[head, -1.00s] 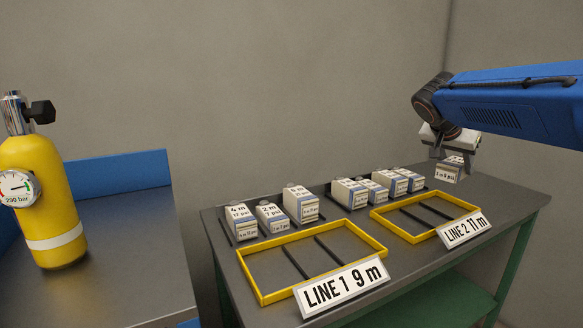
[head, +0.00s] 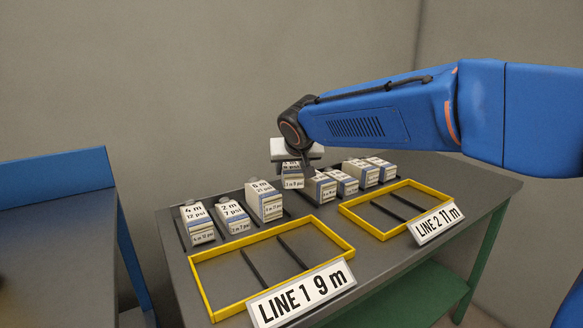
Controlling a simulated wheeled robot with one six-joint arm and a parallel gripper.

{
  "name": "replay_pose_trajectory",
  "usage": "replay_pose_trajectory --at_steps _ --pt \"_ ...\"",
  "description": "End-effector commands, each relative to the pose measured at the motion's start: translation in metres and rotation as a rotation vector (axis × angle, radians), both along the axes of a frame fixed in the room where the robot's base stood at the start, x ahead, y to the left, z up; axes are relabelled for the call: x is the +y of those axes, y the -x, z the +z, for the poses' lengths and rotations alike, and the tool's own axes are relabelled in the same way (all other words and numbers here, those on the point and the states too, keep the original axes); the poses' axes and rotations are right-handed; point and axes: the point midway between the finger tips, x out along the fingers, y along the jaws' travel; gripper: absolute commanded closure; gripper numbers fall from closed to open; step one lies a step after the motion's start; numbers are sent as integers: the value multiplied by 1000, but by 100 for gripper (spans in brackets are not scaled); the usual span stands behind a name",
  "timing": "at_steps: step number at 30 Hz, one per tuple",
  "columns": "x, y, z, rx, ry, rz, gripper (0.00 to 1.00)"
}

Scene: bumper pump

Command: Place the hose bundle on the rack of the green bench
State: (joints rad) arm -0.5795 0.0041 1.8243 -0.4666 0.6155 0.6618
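My gripper (head: 291,163) is shut on a hose bundle (head: 292,182), a white and blue block with a small label that is hard to read. It is upright at the back of the green bench (head: 480,183), between the two racks' bundles in the picture; I cannot tell whether it touches anything below. The left rack (head: 183,236) holds bundles marked 4 m (head: 197,224), 2 m (head: 233,216) and 6 m (head: 264,203). The right rack (head: 303,190) holds several bundles (head: 344,181). My gripper's fingers are partly hidden by its body and arm.
Two yellow frames, LINE 1 9 m (head: 205,291) and LINE 2 11 m (head: 381,235), lie on the front of the bench, with black bars inside and no bundles. A blue-backed bench (head: 60,180) stands at left. A wall is close behind.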

Motion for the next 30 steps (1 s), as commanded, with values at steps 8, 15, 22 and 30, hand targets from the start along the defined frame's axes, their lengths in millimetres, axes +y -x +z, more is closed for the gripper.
replay_pose_trajectory --at_steps 8,15,22,30 --pt "-1 0 -22 1 1 -2 88" --pt "-1 0 -45 1 2 -1 88" --pt "-1 -1 -60 1 1 -2 88" --pt "-1 0 -65 0 -1 -2 88"
